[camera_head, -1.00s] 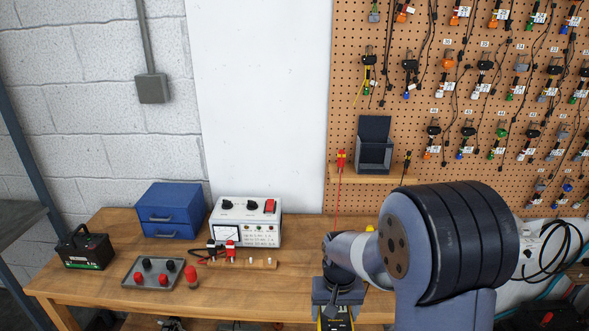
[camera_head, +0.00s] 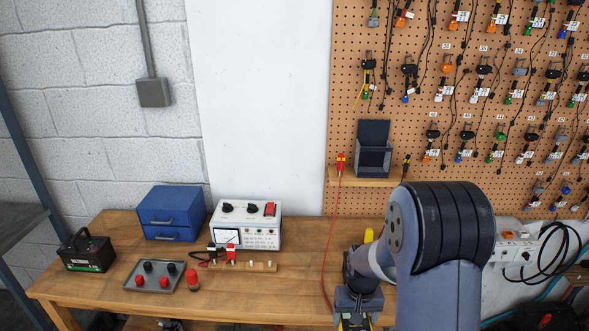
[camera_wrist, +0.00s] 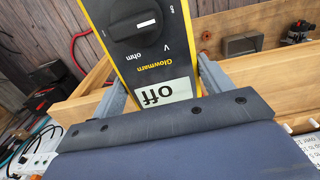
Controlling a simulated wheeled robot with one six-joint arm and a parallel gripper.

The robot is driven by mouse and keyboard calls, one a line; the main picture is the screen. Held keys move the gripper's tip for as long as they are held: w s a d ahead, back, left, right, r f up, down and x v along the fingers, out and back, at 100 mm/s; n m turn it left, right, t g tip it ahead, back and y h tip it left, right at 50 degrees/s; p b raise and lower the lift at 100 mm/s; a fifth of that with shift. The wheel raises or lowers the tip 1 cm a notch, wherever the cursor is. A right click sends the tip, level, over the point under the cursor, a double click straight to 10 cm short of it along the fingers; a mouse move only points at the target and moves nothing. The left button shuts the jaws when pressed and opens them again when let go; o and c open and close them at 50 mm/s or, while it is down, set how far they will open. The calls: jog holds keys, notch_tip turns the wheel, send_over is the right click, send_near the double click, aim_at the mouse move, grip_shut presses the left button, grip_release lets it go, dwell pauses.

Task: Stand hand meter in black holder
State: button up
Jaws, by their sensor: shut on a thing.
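The hand meter (camera_wrist: 137,35) is yellow and dark grey, with a dial and a display reading "off". It fills the upper middle of the wrist view, and my gripper (camera_wrist: 155,90) is shut on it, a finger on each side. In the head view my gripper (camera_head: 357,303) is at the bottom, in front of the bench, with only a little of the yellow meter showing below it. The black holder (camera_head: 374,151) is an open dark box with a tall back, standing on a small wooden shelf against the pegboard, above and beyond my gripper.
The wooden shelf (camera_head: 362,181) also bears a red probe (camera_head: 341,163) at left and a black probe (camera_head: 406,166) at right.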

aim_at(353, 327)
jog(key=shift+r+p, duration=0.65)
jog(key=shift+r, duration=1.5)
notch_tip(353, 327, down, 8)
jog(key=b, duration=0.4)
jog(key=shift+r+p, duration=1.7)
jog(key=shift+r, duration=0.95)
jog(key=shift+r+p, duration=0.3)
jog(key=shift+r, duration=1.05)
